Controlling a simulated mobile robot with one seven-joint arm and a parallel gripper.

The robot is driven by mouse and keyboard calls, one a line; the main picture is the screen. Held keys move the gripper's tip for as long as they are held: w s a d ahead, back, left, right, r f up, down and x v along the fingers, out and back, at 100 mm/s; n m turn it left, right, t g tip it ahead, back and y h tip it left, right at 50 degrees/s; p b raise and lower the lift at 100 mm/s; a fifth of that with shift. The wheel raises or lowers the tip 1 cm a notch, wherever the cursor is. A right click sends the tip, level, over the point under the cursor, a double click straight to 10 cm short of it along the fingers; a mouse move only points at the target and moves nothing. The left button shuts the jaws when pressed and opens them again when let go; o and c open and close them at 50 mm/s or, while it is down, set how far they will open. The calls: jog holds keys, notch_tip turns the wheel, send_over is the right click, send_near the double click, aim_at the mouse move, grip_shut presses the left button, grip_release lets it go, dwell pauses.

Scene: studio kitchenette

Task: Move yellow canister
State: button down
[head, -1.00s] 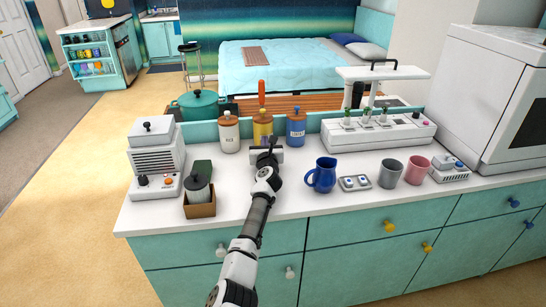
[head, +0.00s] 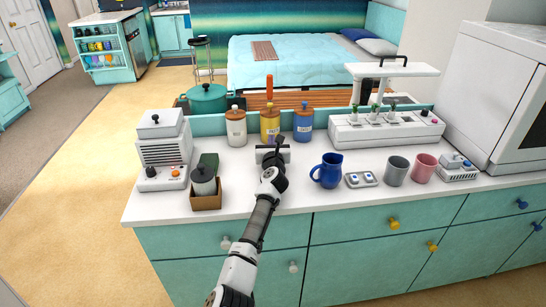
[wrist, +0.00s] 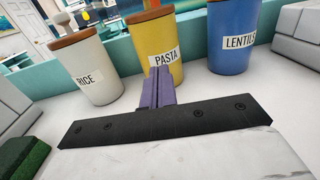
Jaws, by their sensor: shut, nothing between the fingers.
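The yellow canister (head: 270,127) labelled PASTA, with a brown lid, stands upright on the white counter between two other canisters. It also shows in the wrist view (wrist: 158,48). My gripper (head: 276,148) is in front of it, on the near side. In the wrist view the purple fingers (wrist: 157,88) are together with nothing between them, and their tips overlap the lower part of the yellow canister. I cannot tell whether they touch it.
The white RICE canister (head: 236,129) stands left and the blue LENTILS canister (head: 303,126) right. A blue mug (head: 328,172) is right of my gripper. A brown box (head: 206,201) is left. A teal ledge (head: 345,112) runs behind. Counter around my gripper is clear.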

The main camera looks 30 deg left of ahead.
jog(key=v, duration=1)
jog(key=shift+s+d+b, duration=0.15)
jog(key=shift+b, duration=0.15)
